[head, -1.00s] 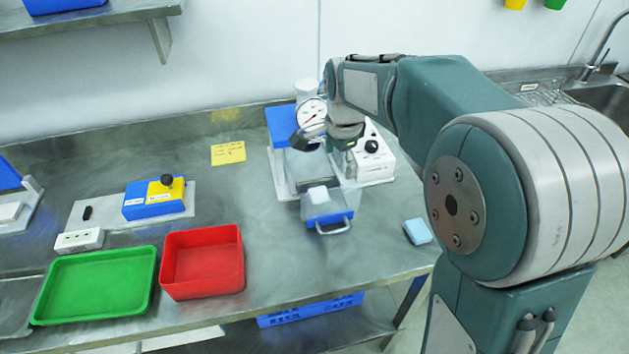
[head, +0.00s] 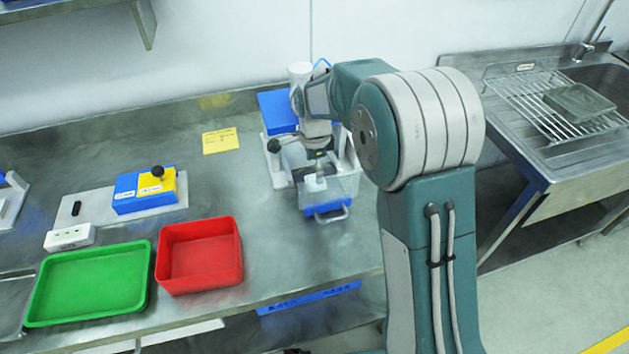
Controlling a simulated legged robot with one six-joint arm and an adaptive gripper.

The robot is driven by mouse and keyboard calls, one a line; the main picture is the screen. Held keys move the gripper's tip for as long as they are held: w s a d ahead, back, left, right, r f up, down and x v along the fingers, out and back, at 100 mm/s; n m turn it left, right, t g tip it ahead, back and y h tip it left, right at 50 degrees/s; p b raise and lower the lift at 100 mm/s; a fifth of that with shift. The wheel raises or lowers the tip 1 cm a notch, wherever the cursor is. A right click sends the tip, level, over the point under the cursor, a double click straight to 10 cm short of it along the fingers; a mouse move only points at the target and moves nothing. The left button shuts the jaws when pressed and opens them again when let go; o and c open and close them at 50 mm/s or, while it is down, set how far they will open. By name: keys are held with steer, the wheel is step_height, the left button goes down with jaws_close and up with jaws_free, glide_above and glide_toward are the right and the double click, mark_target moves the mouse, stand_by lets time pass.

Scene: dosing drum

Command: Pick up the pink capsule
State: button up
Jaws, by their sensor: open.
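I cannot make out a pink capsule in the head view. The dosing machine stands at the back of the steel bench, with a blue block (head: 278,112) behind it and a clear, blue-fronted drawer (head: 328,207) with a grey handle at its front. A small whitish piece (head: 315,184) shows at the drawer. My gripper (head: 318,165) points down just above that piece, small and partly merged with the machine behind it. It is open. I cannot tell whether it touches anything. My arm hides the machine's right side.
A red bin (head: 200,285) and a green tray (head: 88,312) stand at the front left. Behind them are a blue and yellow block with a black knob (head: 146,190) and a white socket box (head: 70,237). A yellow note (head: 221,141) lies left of the machine. A sink rack (head: 560,100) is at right.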

step_height(320, 180, down, 3)
steer(key=shift+s+d+f, duration=0.1)
steer(key=shift+d+f, duration=0.05)
steer(key=shift+f, duration=0.05)
steer(key=c, duration=0.6)
steer(key=shift+c, duration=0.2)
steer(key=shift+r, duration=0.15)
step_height(320, 180, up, 10)
